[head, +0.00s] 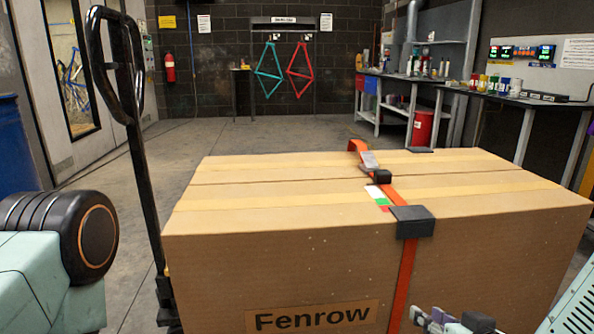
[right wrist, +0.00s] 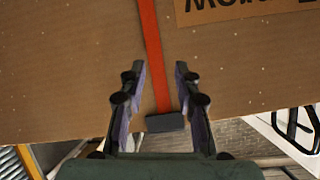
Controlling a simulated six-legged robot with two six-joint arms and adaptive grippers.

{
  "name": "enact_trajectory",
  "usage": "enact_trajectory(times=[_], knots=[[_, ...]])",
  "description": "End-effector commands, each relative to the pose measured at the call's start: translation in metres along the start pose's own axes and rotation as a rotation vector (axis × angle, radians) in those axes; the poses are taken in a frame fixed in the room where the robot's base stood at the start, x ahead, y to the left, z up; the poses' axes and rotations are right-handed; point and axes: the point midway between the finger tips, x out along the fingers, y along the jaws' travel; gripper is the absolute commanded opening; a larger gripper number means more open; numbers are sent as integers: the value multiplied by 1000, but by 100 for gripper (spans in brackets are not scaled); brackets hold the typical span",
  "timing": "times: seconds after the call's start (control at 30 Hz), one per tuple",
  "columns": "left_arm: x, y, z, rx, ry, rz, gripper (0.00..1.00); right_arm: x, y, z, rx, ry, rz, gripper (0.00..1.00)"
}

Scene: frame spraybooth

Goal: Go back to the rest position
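My right gripper (right wrist: 160,70) is open in the right wrist view, its two dark fingers apart with nothing clamped between them. An orange strap (right wrist: 150,40) on a large cardboard box (right wrist: 70,70) runs through the gap between the fingers as seen from the wrist. Whether the fingers touch the box, I cannot tell. In the head view the right gripper (head: 455,322) shows only partly at the bottom edge, in front of the box (head: 300,270) marked "Fenrow". The strap (head: 402,285) crosses the box's top and front, with a buckle on top. My left gripper is out of view.
A pallet truck handle (head: 130,110) stands upright at the box's left. A blue drum (head: 15,145) is at far left. A workbench (head: 500,95) with bottles runs along the right. Red and teal bike frames (head: 298,75) hang on the back wall. The floor (head: 260,135) behind the box is clear.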

Motion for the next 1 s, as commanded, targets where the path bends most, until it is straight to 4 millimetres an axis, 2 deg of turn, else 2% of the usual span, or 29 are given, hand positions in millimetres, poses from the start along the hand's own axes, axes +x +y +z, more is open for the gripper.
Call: enact_trajectory(times=[0.03, 0.1, 0.17, 0.2, 0.3, 0.4, 0.5, 0.77, 1.0], knots=[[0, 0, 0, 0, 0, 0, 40, -2, 0, 36, 15, -119, 13, 32], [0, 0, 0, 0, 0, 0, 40, -10, 1, 82, 43, -276, 42, 32], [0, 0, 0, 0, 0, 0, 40, -22, 2, 120, 59, -404, 69, 32], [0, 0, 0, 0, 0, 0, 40, -31, 3, 144, 67, -486, 89, 32], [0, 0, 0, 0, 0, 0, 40, -60, 5, 199, 77, -674, 140, 32], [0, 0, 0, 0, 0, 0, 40, -87, 7, 239, 68, -814, 178, 32], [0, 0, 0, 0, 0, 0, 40, -112, 8, 270, 44, -925, 204, 32], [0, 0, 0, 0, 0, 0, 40, -167, 7, 332, -46, -1114, 201, 32], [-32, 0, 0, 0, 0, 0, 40, -178, 1, 300, -41, -1103, 202, 32]])
